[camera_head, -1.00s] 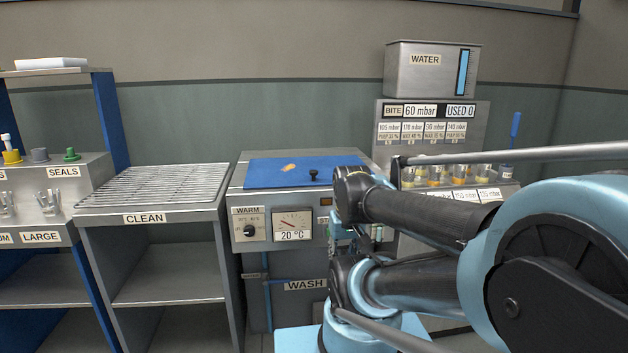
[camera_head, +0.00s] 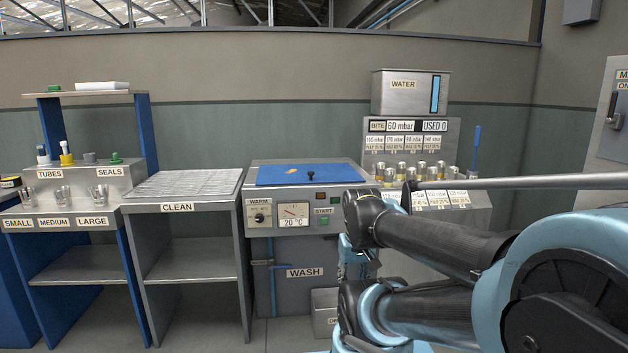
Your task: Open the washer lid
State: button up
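The washer is the grey cabinet (camera_head: 284,248) marked WASH, in the middle of the head view. Its blue lid (camera_head: 275,176) lies flat and closed on top. A small black knob (camera_head: 310,175) stands up near the middle of the lid. An orange mark or scrap shows on the lid left of the knob. My arm reaches in from the right, in front of the washer's right side, and hides part of it. I cannot make out my gripper's fingers, and nothing touches the lid's knob.
The washer front has a WARM dial (camera_head: 259,217), a gauge reading 20 °C and a START button (camera_head: 324,219). Left are the CLEAN rack (camera_head: 182,185) and a seals shelf (camera_head: 92,183). Right are a WATER tank (camera_head: 409,94) and a cup station. A grey bin (camera_head: 325,311) stands below.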

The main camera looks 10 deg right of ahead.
aim_at(310, 174)
jog(key=u, duration=0.35)
jog(key=i, duration=0.85)
jog(key=z, duration=0.35)
